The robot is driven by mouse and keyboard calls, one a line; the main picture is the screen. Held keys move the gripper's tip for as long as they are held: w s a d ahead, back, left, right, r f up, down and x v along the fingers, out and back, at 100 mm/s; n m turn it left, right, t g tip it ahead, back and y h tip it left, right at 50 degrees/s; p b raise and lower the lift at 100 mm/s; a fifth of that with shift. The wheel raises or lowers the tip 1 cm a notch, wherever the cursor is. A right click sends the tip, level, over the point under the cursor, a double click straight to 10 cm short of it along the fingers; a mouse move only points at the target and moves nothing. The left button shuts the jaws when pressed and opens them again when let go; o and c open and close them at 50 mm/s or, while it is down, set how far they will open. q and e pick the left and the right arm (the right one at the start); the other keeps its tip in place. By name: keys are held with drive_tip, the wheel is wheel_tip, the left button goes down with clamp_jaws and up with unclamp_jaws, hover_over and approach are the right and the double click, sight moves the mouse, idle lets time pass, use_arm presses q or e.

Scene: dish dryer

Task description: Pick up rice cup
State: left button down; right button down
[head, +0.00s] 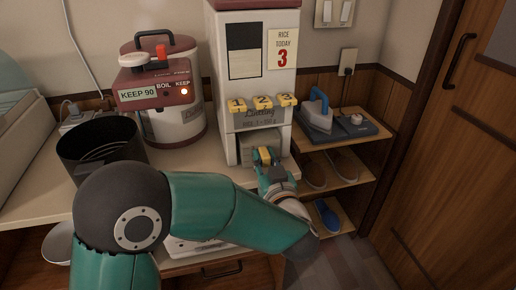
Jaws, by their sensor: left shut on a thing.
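A rice dispenser (255,95), tall and pale, stands on the counter with yellow buttons marked 1, 2 and 3. In its lower opening sits a grey box-like cup (251,143), which I take to be the rice cup. My left gripper (267,157) reaches into that opening from the front and is shut on the cup, at its front side. The fingers and wrist hide the lower part of the cup, and I cannot see inside it. My right gripper is not in view.
A red and white hot-water pot (163,95) stands left of the dispenser, and a dark cylindrical bin (97,150) at the counter's left. Right of the dispenser, a low shelf (345,131) holds an iron (318,112) and slippers (327,216). A brown door (450,170) stands at right.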

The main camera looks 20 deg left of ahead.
use_arm(q)
drive_tip(key=shift+r, duration=0.3)
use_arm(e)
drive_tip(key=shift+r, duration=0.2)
